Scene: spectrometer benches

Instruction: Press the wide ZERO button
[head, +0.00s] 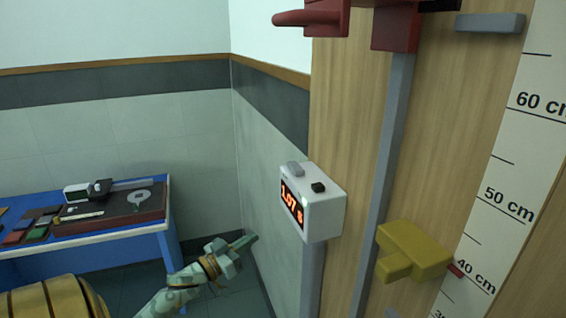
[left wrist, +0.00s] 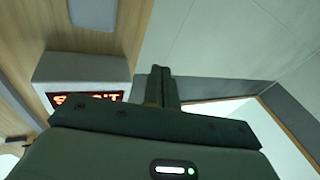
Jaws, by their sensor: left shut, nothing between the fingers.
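The timer box (head: 322,217) is white and stands on a grey post. Its red display (head: 292,206) reads about 1.07 s. On its top are a wide grey button (head: 295,168) and a small black button (head: 318,187); I cannot read a ZERO label on either. My left gripper (head: 250,239) is shut and empty, left of the box and lower than its top, apart from it. In the left wrist view the shut fingers (left wrist: 160,72) point past the box (left wrist: 80,68), whose display shows inverted and partly covered. My right gripper is out of view.
A wooden board with a height scale (head: 512,190) stands at right, with a yellow block (head: 412,250) and red clamp parts (head: 396,28) beside a grey rail (head: 385,170). A blue bench (head: 150,240) with instruments is at left. The air between gripper and box looks clear.

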